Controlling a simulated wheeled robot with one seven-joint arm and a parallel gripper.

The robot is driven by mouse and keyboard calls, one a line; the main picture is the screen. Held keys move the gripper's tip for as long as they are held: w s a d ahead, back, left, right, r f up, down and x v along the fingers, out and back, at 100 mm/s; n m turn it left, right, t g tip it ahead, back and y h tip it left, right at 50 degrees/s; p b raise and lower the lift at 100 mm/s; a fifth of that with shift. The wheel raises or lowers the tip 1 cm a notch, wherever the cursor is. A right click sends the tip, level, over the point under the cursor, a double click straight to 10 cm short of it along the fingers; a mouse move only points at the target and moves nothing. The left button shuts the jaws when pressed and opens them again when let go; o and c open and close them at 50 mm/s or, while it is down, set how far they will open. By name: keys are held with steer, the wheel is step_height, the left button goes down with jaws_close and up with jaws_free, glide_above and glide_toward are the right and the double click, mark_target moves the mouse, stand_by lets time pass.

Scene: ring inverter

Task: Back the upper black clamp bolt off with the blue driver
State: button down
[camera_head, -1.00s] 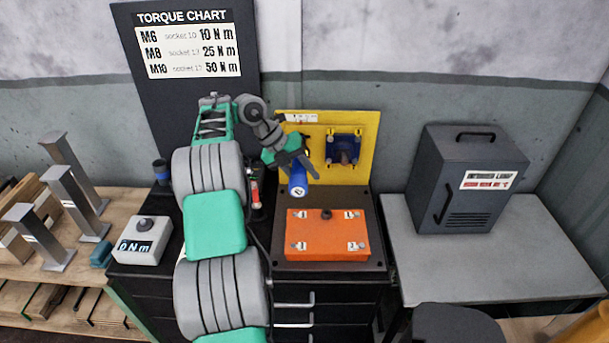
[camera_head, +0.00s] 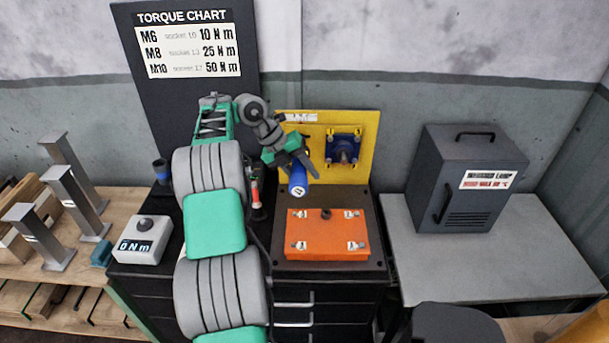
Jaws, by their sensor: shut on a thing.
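My gripper (camera_head: 290,162) is shut on the blue driver (camera_head: 298,181), in front of the left part of the yellow panel (camera_head: 355,172). The driver's blue end faces the camera and its far end points toward the panel. A dark blue clamp block (camera_head: 343,149) with a grey centre is mounted on the panel, to the right of the driver. My gripper and arm hide the panel's left part. The upper black clamp bolt cannot be made out, and whether the driver's tip touches anything is hidden.
An orange plate (camera_head: 326,245) with several bolts lies on the black cabinet below the panel. A grey box (camera_head: 467,178) stands on the right table. A white "0 Nm" display unit (camera_head: 142,241) and a red-handled tool (camera_head: 255,192) are to the left. The right table's front is clear.

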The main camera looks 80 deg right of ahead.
steer(key=shift+d+r, duration=0.15)
steer(key=shift+r, duration=0.05)
steer(key=a+b, duration=0.2)
steer(key=b, duration=0.1)
steer(key=shift+s+f, duration=0.15)
steer(key=a+b, duration=0.2)
steer(key=shift+s+a+f+b, duration=0.1)
steer(key=shift+s+b, duration=0.15)
steer(key=shift+b, duration=0.15)
steer(key=shift+s+a, duration=0.1)
steer(key=shift+a, duration=0.25)
